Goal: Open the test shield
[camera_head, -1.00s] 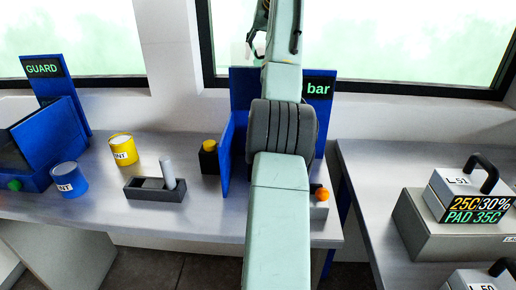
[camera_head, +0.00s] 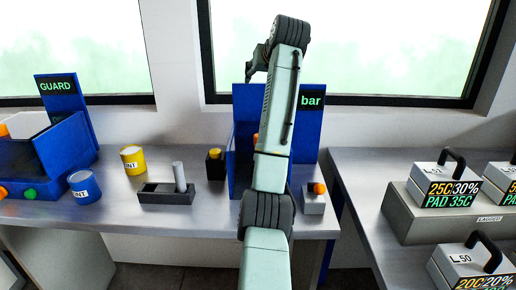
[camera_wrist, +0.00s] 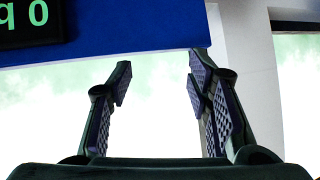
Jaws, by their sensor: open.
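No label reading test shield shows, so I cannot tell for sure which part it is. A blue station (camera_head: 308,142) with a display ending in "bar" stands at the middle of the bench, with upright blue panels, largely hidden behind my arm. My gripper (camera_head: 254,68) is raised near the top of this station, in front of the window. In the wrist view my gripper (camera_wrist: 160,78) is open, with nothing between its fingers. A blue panel (camera_wrist: 130,38) with a green "q 0" display crosses the top of that view, close to the fingertips.
A blue GUARD station (camera_head: 70,145) stands at the left. A yellow can (camera_head: 133,161), a blue can (camera_head: 84,190), a dark tray (camera_head: 160,194) with a grey cylinder, and a box with a yellow knob (camera_head: 215,165) stand between. Labelled weights (camera_head: 445,187) sit on the right bench.

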